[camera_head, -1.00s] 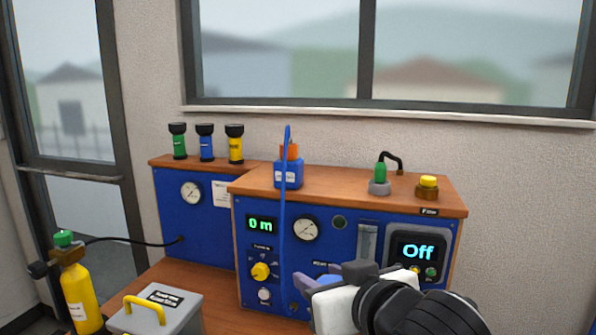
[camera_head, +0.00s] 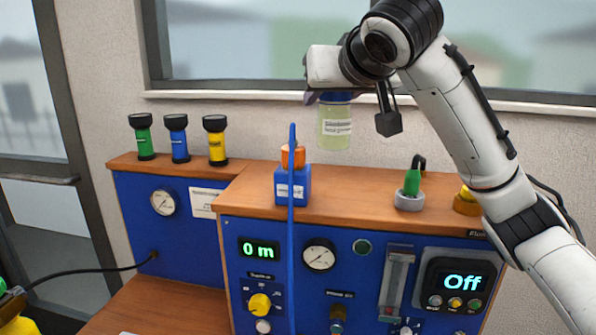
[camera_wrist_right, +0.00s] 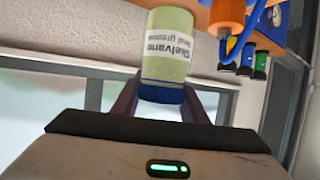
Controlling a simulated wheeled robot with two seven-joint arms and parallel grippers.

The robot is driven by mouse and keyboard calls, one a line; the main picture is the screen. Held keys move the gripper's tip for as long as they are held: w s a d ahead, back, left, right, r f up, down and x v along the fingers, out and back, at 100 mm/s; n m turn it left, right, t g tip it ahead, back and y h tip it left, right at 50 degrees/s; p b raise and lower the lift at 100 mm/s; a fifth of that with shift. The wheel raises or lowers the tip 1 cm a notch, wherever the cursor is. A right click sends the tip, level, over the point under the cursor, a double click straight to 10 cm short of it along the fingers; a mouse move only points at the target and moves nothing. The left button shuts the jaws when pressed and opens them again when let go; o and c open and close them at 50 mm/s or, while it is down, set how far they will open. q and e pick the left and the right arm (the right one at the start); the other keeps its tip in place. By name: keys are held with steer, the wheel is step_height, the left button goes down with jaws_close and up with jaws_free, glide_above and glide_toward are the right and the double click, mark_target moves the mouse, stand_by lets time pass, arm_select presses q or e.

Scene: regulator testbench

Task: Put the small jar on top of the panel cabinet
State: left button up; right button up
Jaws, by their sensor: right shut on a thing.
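The small jar (camera_head: 335,126) is pale yellow-green with a blue lid and a white label. My right gripper (camera_head: 334,96) is shut on it at the lid and holds it upright above the back of the panel cabinet's wooden top (camera_head: 352,186). The jar's base appears to be above the wood, apart from it. In the right wrist view the jar (camera_wrist_right: 165,50) sits between the two fingers (camera_wrist_right: 160,100). The blue cabinet front (camera_head: 230,285) carries gauges, knobs and displays. My left gripper is not in view.
A blue bottle with an orange cap (camera_head: 292,187) stands on the top, left of the jar. Green, blue and yellow cylinders (camera_head: 178,138) line the left section. The wood between bottle and green fitting is clear.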

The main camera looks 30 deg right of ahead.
mark_target(331, 127)
steer(key=f, duration=0.3)
steer(key=s+f, duration=0.1)
steer(key=shift+d+f, duration=0.15)
steer(key=shift+f, duration=0.25)
steer(key=shift+w+f, duration=0.15)
steer(key=shift+f, duration=0.15)
step_height(331, 127, down, 4)
steer(key=shift+r, duration=0.15)
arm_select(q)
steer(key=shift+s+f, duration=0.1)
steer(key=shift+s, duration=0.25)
arm_select(e)
steer(key=o, duration=1)
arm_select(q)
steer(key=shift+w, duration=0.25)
